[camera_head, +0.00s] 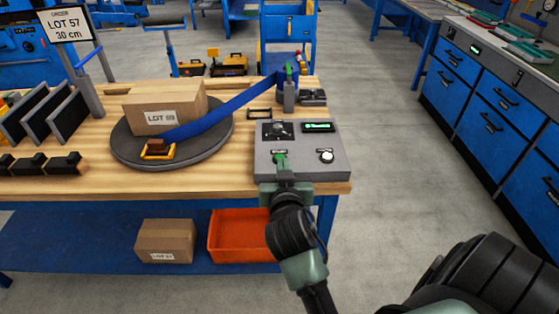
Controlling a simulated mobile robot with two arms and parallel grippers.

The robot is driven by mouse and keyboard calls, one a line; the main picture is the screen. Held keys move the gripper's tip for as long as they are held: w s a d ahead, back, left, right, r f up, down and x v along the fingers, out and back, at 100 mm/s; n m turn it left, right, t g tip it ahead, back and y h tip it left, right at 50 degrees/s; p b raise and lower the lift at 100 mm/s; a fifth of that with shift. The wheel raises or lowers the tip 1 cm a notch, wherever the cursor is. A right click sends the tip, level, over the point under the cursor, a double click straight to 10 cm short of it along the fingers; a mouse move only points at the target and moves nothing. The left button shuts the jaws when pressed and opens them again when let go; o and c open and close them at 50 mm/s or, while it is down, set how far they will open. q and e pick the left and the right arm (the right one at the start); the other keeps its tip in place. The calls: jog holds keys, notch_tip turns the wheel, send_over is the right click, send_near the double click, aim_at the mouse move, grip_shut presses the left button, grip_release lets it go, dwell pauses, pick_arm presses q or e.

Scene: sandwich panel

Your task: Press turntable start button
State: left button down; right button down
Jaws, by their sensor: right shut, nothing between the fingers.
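The grey control box (299,139) sits at the right end of the wooden workbench. It has a small green display (318,127), a dark dial panel (277,131) and a round white button (327,156) at its front right. My right gripper (280,160) is shut and empty, with its tips at the front left of the box, beside a small label. The tips hide what lies under them, so I cannot tell if they touch it. The dark round turntable (215,147) is left of the box and carries a cardboard box (166,107). My left gripper is not in view.
A blue strap (232,106) runs from the turntable to a post (290,90) at the bench's back right. Black panels (65,118) stand at the left. A carton (165,241) and an orange bin (240,236) sit on the lower shelf. Floor right of the bench is clear.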

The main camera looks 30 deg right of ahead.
aim_at(281, 154)
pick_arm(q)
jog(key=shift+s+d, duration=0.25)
pick_arm(e)
jog(key=shift+d+r, duration=0.1)
jog(key=shift+r, duration=0.05)
